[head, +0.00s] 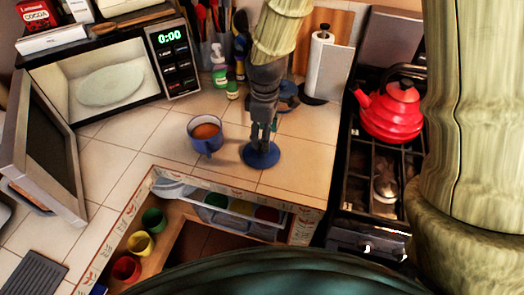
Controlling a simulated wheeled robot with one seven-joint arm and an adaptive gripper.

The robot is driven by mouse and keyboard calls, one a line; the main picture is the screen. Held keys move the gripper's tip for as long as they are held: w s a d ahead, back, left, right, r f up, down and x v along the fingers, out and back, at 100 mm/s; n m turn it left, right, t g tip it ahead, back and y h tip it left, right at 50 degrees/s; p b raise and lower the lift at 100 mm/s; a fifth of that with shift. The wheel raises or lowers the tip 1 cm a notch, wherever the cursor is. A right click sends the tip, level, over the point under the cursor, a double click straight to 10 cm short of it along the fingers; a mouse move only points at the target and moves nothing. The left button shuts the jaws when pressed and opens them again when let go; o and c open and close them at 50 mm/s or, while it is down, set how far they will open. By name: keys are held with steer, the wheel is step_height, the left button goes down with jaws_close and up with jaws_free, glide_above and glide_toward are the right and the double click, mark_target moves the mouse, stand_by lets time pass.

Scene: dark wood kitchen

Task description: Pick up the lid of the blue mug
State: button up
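The blue mug (204,146) stands upright on the tiled counter and holds a brown drink. It has no lid on it. A round blue lid (259,161) lies flat on the counter to the right of the mug, near the front edge. My gripper (262,142) points down directly over the lid, with its fingertips at or just above the lid's middle. The fingers hide the middle of the lid, so I cannot tell whether they touch or grip a knob.
An open microwave (100,80) stands at the left, its door (45,135) swung out. A red kettle (388,112) sits on the stove at the right. A paper towel roll (328,70) and soap bottle (219,70) stand behind.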

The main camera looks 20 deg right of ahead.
mark_target(257, 159)
steer(key=shift+w+f, duration=0.65)
steer(key=shift+w, duration=0.1)
steer(key=shift+s+a+f+p, duration=0.15)
steer(key=shift+s+p, duration=0.1)
steer(key=shift+s, duration=0.1)
steer(key=shift+s+a+f+p, duration=0.1)
steer(key=shift+s+f+p, duration=0.1)
steer(key=shift+s, duration=0.15)
steer(key=shift+s+a+f, duration=0.1)
steer(key=shift+s+f, duration=0.1)
steer(key=shift+f, duration=0.05)
steer(key=f, duration=0.1)
steer(key=w+f+p, duration=0.1)
steer(key=f, duration=0.1)
steer(key=shift+s+f, duration=0.1)
steer(key=shift+s, duration=0.2)
steer(key=shift+w, duration=0.1)
steer(key=c, duration=1.1)
